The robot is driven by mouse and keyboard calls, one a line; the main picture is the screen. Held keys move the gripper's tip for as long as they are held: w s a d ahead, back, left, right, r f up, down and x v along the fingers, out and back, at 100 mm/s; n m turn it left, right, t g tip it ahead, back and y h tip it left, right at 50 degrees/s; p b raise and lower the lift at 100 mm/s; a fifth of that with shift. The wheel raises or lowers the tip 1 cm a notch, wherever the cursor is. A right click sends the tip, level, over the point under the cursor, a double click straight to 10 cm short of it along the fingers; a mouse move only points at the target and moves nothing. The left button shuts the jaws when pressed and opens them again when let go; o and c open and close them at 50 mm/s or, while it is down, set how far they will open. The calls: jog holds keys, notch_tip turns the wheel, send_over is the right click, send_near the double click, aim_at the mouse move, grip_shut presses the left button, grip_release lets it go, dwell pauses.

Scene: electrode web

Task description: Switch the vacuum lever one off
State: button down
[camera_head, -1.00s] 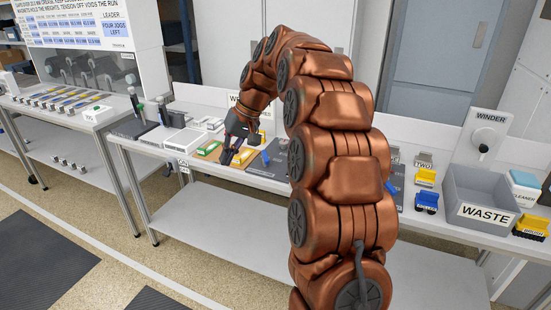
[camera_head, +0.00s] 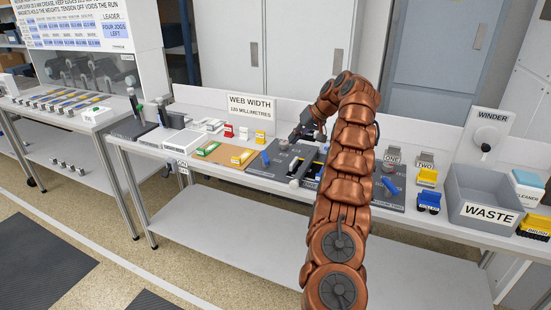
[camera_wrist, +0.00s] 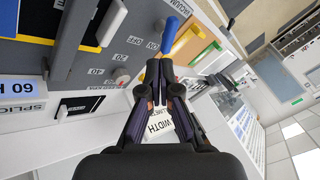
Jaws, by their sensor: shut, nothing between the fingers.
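A blue lever (camera_head: 265,158) stands at the left edge of a dark plate (camera_head: 262,171) on the bench. In the wrist view a blue lever (camera_wrist: 170,34) lies just beyond my fingertips, beside small ON and OFF labels (camera_wrist: 144,43). My gripper (camera_head: 297,137) is shut and empty, above the back of the dark plate, to the right of the left blue lever. In the wrist view its fingertips (camera_wrist: 158,68) are together, apart from the lever. A second blue lever (camera_head: 390,187) is on the plate to the right of my arm. My arm hides part of the plates between them.
Small red, white and yellow blocks and a WEB WIDTH sign (camera_head: 251,106) stand behind. A grey WASTE bin (camera_head: 487,196) and a winder (camera_head: 486,135) are at the right. A round knob (camera_wrist: 122,78) sits near the labels.

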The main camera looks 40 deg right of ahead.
aim_at(265, 160)
jog(key=d, duration=0.1)
jog(key=d+f, duration=0.1)
jog(key=shift+s+d+f, duration=0.25)
jog(key=shift+s+d, duration=0.1)
jog(key=shift+d, duration=0.05)
jog(key=x, duration=1)
jog(key=shift+w+b, duration=0.15)
jog(key=shift+b, duration=0.15)
jog(key=shift+w+a+r, duration=0.1)
jog(key=shift+w+a, duration=0.15)
jog(key=shift+a, duration=0.4)
jog(key=shift+w+a+r, duration=0.1)
jog(key=shift+w+a, duration=0.15)
jog(key=shift+a, duration=0.35)
jog(key=shift+w+a+f, duration=0.2)
jog(key=shift+a, duration=0.2)
